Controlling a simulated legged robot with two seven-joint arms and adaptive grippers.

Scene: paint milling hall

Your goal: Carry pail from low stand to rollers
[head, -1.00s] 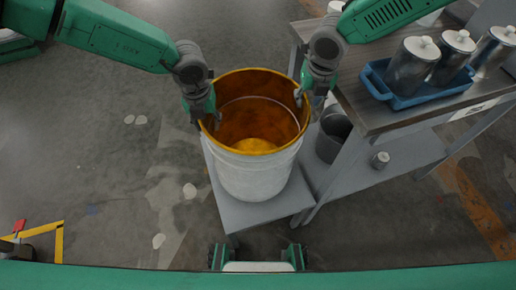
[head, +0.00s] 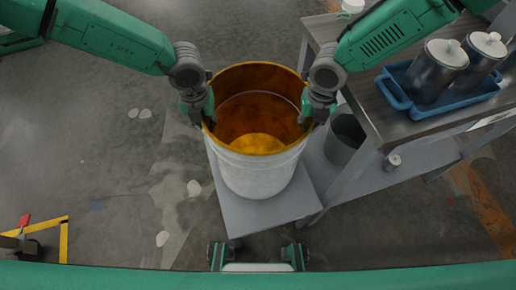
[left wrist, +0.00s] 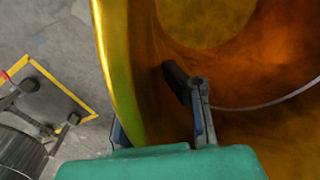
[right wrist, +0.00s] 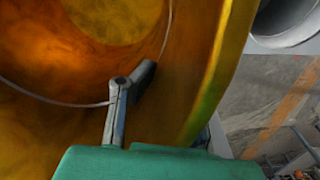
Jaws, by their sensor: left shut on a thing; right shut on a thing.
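The pail (head: 258,172) is a large white bucket with an orange-yellow inside and rim. It is upright over the low grey stand (head: 240,212) in the head view; I cannot tell whether its base touches the stand. My left gripper (head: 207,115) is shut on the left side of the rim, one finger inside, as the left wrist view (left wrist: 165,110) shows. My right gripper (head: 312,108) is shut on the right side of the rim, with a finger inside in the right wrist view (right wrist: 160,115). The rollers are not recognisable in any view.
A workbench (head: 385,120) stands close on the right, with a blue tray (head: 400,92) of metal canisters. A dark grey bucket (head: 345,138) and a small lidded can (head: 392,162) are on its lower shelf. Yellow floor marking (head: 64,240) lies at lower left. The floor at left is open.

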